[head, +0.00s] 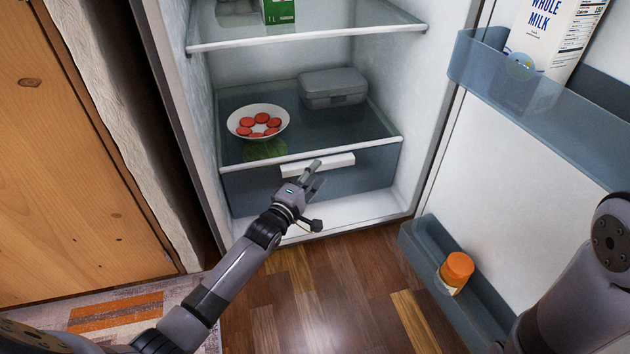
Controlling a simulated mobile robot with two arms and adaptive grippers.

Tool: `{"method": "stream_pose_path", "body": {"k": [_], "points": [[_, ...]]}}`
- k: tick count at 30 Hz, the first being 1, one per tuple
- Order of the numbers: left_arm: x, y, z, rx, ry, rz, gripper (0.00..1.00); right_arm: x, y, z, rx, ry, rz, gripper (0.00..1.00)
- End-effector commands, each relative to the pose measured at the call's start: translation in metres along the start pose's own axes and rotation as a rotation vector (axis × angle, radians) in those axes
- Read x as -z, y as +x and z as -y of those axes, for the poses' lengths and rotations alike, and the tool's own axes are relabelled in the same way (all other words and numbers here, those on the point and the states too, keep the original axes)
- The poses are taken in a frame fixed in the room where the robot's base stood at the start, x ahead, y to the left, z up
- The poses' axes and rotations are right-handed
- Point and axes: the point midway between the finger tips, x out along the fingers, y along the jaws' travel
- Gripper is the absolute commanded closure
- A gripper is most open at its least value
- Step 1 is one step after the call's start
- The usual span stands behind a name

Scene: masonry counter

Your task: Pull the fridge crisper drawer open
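The crisper drawer (362,176) is a bluish see-through box at the bottom of the open fridge, below the lowest glass shelf. It looks shut. Its white bar handle (340,161) runs along the upper front. My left gripper (317,174) is at the handle, with a gap showing between its fingers. The upper finger overlaps the handle's middle in the picture; I cannot tell whether it touches. A green vegetable (265,150) shows through the shelf, inside the drawer. My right arm is at the right edge; its gripper is out of view.
A white bowl with red slices (259,109) and a grey lidded box (333,87) stand on the shelf above the drawer. Wooden floor (330,290) is clear in front.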

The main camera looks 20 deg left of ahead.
Motion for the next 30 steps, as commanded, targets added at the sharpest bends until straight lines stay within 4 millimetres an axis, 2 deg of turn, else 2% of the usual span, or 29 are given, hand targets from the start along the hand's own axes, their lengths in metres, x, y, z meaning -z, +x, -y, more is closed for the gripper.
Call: {"method": "stream_pose_path", "body": {"k": [4, 12, 28, 30], "points": [[-0.0001, 0.0075, 0.0002, 0.0, 0.0, 0.0, 0.63, 0.0016, -0.0049, 0.0011, 0.0, 0.0, 0.0, 0.6], [-0.0002, 0.0079, -0.0004, 0.001, 0.0, 0.0, 0.64, 0.0017, -0.0042, 0.0011, 0.001, 0.0, -0.001, 0.6], [-0.0001, 0.0074, 0.0008, 0.003, 0.0, 0.0, 0.99, 0.0017, -0.0044, 0.0011, 0.001, 0.0, -0.001, 0.6], [-0.0001, 0.0073, 0.0011, 0.004, 0.0, 0.0, 1.0, 0.0017, -0.0044, 0.0011, 0.001, 0.0, 0.0, 0.6]]}}
